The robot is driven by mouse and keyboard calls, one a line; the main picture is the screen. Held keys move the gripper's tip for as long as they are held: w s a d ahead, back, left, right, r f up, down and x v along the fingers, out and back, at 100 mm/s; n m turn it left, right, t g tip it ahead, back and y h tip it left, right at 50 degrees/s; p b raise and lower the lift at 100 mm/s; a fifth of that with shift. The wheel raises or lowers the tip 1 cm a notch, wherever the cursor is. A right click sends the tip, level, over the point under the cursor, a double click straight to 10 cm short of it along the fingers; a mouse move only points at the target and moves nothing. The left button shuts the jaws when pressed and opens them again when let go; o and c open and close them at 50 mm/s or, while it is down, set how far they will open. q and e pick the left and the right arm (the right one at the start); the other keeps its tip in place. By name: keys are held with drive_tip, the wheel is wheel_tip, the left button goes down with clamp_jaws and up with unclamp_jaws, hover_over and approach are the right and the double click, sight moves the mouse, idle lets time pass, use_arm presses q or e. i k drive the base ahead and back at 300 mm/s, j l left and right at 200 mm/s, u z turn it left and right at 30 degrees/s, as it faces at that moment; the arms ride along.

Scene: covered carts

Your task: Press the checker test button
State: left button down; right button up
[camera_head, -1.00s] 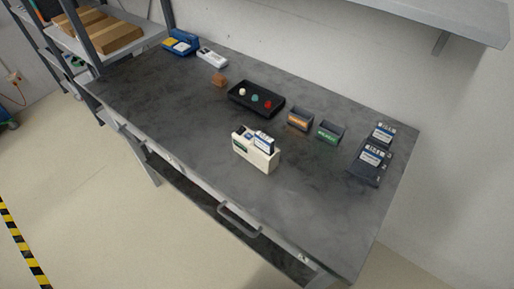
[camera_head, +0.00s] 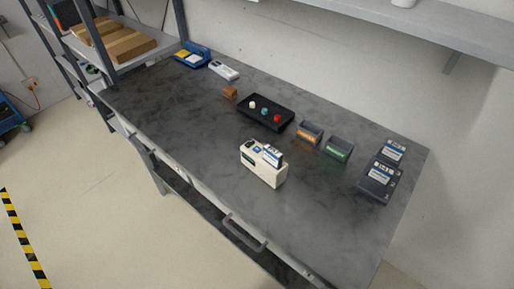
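A cream box-shaped device (camera_head: 266,174), which looks like the checker, stands on the dark grey table near its front middle. A dark and white labelled block (camera_head: 272,156) sits upright in its top. A small dark patch shows at the left of its top; I cannot tell which part is the test button. Behind it a black tray (camera_head: 245,115) holds a white, a green and a red knob-like piece. Neither of my grippers is in view.
An orange-labelled bin (camera_head: 309,133) and a green-labelled bin (camera_head: 338,149) stand right of the tray. Dark labelled blocks (camera_head: 379,180) lie at the right end. A brown cube (camera_head: 230,93), a white device (camera_head: 224,70) and a blue device (camera_head: 193,55) are farther left. The table's front is clear.

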sight(257, 149)
drive_tip(key=k+l, duration=0.1)
drive_tip(key=l, duration=0.85)
drive_tip(key=k+l, duration=0.15)
drive_tip(key=l, duration=0.8)
drive_tip(key=k+u, duration=0.05)
